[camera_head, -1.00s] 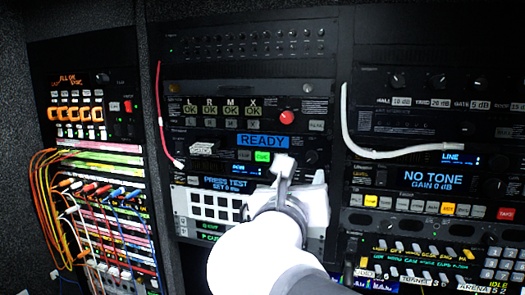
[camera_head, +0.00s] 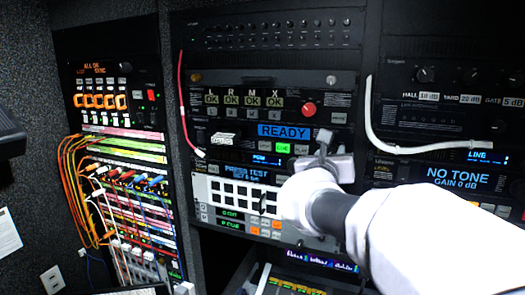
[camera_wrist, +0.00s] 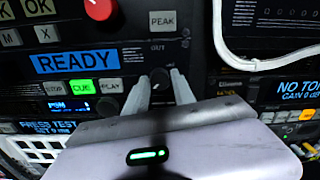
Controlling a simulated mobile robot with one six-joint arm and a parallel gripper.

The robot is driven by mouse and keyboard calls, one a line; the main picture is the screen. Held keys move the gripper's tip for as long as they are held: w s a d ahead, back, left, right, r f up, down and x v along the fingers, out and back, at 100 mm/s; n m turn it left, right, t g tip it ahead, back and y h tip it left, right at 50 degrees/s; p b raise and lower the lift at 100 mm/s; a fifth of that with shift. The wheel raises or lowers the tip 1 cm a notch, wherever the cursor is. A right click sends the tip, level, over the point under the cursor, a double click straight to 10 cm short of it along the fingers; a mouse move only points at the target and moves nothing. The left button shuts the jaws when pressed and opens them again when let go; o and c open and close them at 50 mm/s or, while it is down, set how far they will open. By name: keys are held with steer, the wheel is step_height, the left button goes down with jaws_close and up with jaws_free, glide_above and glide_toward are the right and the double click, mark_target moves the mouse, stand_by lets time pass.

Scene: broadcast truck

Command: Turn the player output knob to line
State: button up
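The player is the black rack unit with a blue READY display (camera_wrist: 75,60), which also shows in the head view (camera_head: 284,131). Its dark round output knob (camera_wrist: 159,77) sits under the OUT label at the unit's right end. My gripper (camera_wrist: 160,84) is in front of it, with one pale finger on each side of the knob and a gap between them. I cannot tell whether the fingers touch the knob. In the head view my gripper (camera_head: 323,142) hides the knob. The knob's pointer setting is too dark to read.
A lit green CUE button (camera_wrist: 82,87) is left of the knob, above a small blue PGM display (camera_wrist: 70,105). A white cable (camera_wrist: 222,40) hangs close on the right. A red knob (camera_head: 309,109) is above. The patch bay (camera_head: 125,195) has several coloured cables.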

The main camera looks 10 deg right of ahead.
jaws_close()
steer(key=shift+m+b, duration=0.3)
steer(key=shift+b, duration=0.15)
